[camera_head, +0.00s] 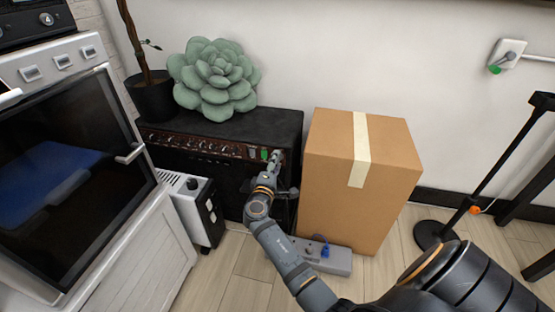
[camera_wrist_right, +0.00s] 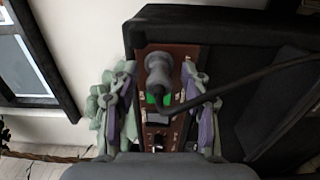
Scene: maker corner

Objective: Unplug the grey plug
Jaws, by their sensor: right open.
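A grey plug (camera_wrist_right: 158,68) with a dark cable sits at the amplifier's brown control panel, beside a green patch, in the right wrist view. In the head view the plug is small and partly hidden by the gripper. My right gripper (camera_head: 272,174) is at the right end of the black amplifier's (camera_head: 265,120) front. In the right wrist view its fingers (camera_wrist_right: 160,108) are open, one on each side of the plug, with gaps visible; whether the fingertips touch it cannot be told. My left gripper is out of view.
A cardboard box (camera_head: 390,165) stands close to the right of my right gripper. A grey power strip (camera_head: 338,264) with a blue plug lies on the floor. A succulent (camera_head: 213,78) tops the amplifier; a white heater (camera_head: 200,210) stands at left. A wall socket (camera_head: 507,55) is at upper right.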

